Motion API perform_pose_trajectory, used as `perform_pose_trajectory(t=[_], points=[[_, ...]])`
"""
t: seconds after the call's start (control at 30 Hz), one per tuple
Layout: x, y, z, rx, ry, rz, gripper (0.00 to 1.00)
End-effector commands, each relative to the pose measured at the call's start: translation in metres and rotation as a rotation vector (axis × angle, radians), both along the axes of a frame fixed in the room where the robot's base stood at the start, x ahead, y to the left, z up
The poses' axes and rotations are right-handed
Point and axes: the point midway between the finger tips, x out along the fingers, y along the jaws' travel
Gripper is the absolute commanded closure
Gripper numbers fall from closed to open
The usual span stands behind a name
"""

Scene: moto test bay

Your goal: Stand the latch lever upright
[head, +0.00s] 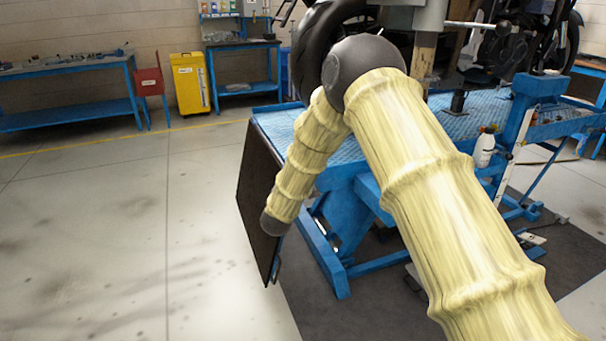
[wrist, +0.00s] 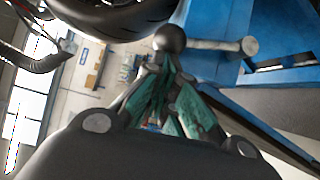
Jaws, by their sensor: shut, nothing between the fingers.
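In the wrist view, the latch lever appears as a grey rod (wrist: 215,45) with a dark round knob (wrist: 170,39) at its left end. The rod runs sideways in the picture to a pale round end against blue metal. My gripper (wrist: 167,68) is shut and empty, its green-padded fingers drawn together. The fingertips point at the knob and lie just below it in the picture; I cannot tell whether they touch. In the head view, my gripper and the lever are hidden behind my arm and the dark panel.
A dark panel (head: 257,195) hangs at the near end of the blue lift table (head: 285,117). A black tyre (wrist: 115,18) and a dark curved pipe (wrist: 35,62) are close in the wrist view. A white bottle (head: 484,150) stands at right. The floor (head: 110,240) at left is clear.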

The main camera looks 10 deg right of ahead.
Motion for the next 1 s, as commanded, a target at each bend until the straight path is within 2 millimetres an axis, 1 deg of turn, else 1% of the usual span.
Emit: perform_pose_trajectory(t=[0.03, 0.13, 0.33, 0.7, 1.0], points=[[0.001, 0.002, 0.004, 0.012, 0.002, 0.003, 1.00], [0.002, 0.006, 0.006, 0.037, 0.007, 0.009, 1.00], [0.005, 0.007, 0.010, 0.096, 0.018, 0.017, 1.00], [0.007, -0.003, 0.017, 0.211, 0.040, 0.019, 1.00], [0.008, -0.008, 0.017, 0.254, 0.047, 0.019, 1.00]])
